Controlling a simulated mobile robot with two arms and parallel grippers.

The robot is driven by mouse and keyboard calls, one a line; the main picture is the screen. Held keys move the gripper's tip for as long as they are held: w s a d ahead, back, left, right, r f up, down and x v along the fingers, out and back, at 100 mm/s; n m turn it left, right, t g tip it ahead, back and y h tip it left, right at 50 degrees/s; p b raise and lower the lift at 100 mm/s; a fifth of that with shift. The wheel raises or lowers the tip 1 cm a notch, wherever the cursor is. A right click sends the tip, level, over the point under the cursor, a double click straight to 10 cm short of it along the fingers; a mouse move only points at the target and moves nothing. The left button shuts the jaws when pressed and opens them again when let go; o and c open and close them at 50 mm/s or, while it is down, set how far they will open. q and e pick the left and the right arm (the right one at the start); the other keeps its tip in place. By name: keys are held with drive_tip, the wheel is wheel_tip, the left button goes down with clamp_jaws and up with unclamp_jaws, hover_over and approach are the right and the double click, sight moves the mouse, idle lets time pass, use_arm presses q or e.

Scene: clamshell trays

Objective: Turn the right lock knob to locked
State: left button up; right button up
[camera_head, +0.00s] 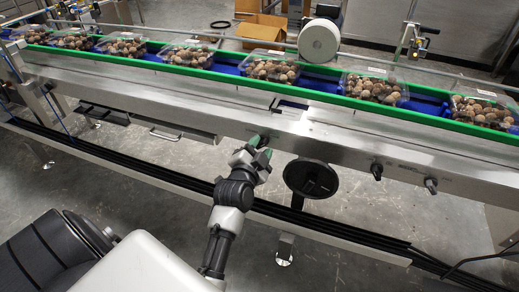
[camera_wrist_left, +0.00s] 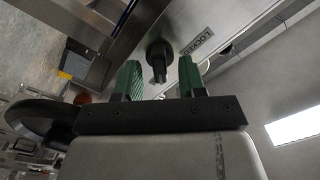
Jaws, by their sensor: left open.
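My left gripper (camera_head: 262,148) is open, with green fingers, close to the front face of the steel conveyor frame. In the left wrist view a black knob (camera_wrist_left: 159,58) shows between the two fingertips, with a visible gap on each side. A "LOCKED" label (camera_wrist_left: 197,41) is on the steel just right of that knob. In the head view two black knobs (camera_head: 377,170) and (camera_head: 431,185) stand on the frame to the right. Which of these is the right lock knob I cannot tell. My right gripper is out of view.
A black handwheel (camera_head: 311,178) stands just right of my left gripper; it also shows in the left wrist view (camera_wrist_left: 38,122). Clamshell trays (camera_head: 272,68) of round brown produce sit on the blue belt above. Dark rails (camera_head: 350,232) run low along the frame.

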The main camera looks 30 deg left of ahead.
use_arm(q)
clamp_jaws()
idle(0.3)
